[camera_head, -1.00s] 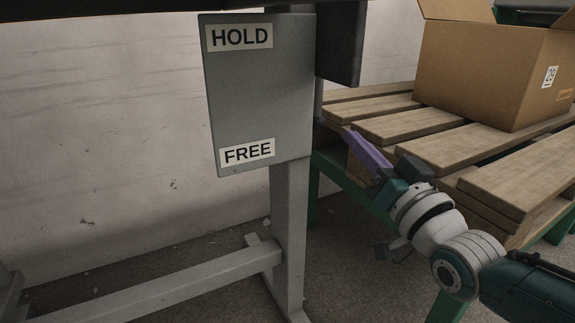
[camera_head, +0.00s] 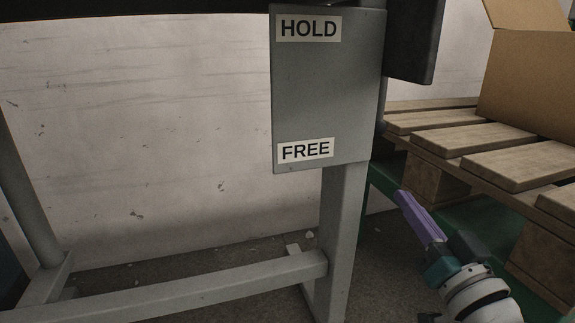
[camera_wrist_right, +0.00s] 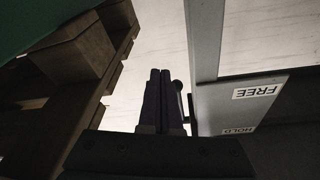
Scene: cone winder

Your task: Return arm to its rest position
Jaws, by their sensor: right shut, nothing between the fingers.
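My right gripper (camera_head: 409,203) is at the lower right of the head view, with purple fingers pointing up and left. The fingers are shut together with nothing between them. It is apart from the grey panel (camera_head: 325,95), which carries the labels HOLD and FREE, and is below and to the right of it. In the right wrist view the closed fingers (camera_wrist_right: 160,78) are in the middle, with the panel (camera_wrist_right: 255,100) to the right and pallet wood (camera_wrist_right: 70,55) to the left. My left gripper is in neither view.
A wooden pallet (camera_head: 470,140) with a cardboard box (camera_head: 530,85) stands at the right on a green frame (camera_head: 480,215). A grey upright (camera_head: 342,235) and crossbar (camera_head: 190,290) stand left of my right gripper. The gap between upright and pallet is narrow.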

